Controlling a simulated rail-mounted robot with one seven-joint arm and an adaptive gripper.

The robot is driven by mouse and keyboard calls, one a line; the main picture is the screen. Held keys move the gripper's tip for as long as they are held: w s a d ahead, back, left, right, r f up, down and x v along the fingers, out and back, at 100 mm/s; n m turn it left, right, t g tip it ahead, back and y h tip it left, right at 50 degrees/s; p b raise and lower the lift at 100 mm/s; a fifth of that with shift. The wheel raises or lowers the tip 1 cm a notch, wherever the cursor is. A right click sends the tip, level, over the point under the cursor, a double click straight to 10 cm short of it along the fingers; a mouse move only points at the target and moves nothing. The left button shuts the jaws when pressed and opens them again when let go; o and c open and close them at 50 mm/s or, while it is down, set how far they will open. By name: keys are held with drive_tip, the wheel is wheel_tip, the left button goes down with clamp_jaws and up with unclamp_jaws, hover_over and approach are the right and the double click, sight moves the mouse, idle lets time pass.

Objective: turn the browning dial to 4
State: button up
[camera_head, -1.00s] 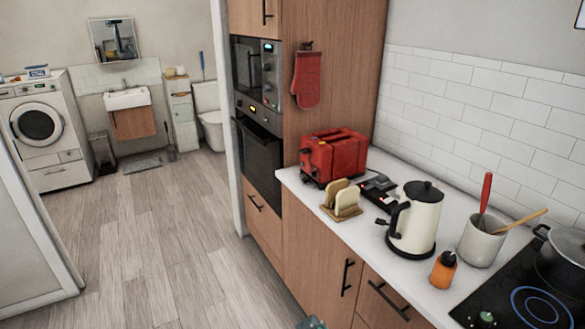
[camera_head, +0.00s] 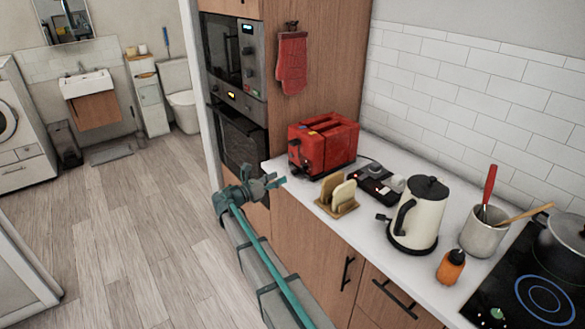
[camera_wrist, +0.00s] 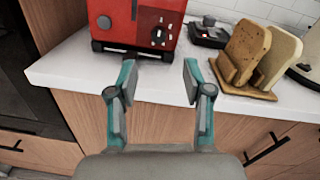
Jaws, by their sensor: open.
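The red toaster (camera_head: 323,144) stands on the white counter at its far end, by the tall wooden oven cabinet. In the wrist view, the toaster (camera_wrist: 138,22) is straight ahead, cut off at the top. Its end face shows a dark round browning dial (camera_wrist: 158,36) with pale marks around it; I cannot read the setting. A dark lever slot is to the dial's left. My gripper (camera_head: 268,186) is in front of the counter edge, short of the toaster. In the wrist view, its teal-sided fingers (camera_wrist: 158,82) are apart with nothing between them, below the dial and not touching it.
A wooden rack with bread slices (camera_head: 338,194) stands right of the toaster, near the counter edge. Behind it is a black device (camera_head: 376,183). A cream kettle (camera_head: 418,215), an orange bottle (camera_head: 451,267) and a utensil pot (camera_head: 484,232) stand further right. The counter's front edge (camera_wrist: 70,80) lies beneath my fingers.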

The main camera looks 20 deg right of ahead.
sight(302, 168)
drive_tip(key=p+x, duration=0.2)
drive_tip(key=x, duration=0.3)
drive_tip(key=p+x, duration=0.1)
drive_tip(key=x, duration=0.4)
drive_tip(key=shift+w+d+f+p, duration=0.1)
drive_tip(key=shift+d+f+p, duration=0.15)
drive_tip(key=shift+d+p, duration=0.1)
clamp_jaws()
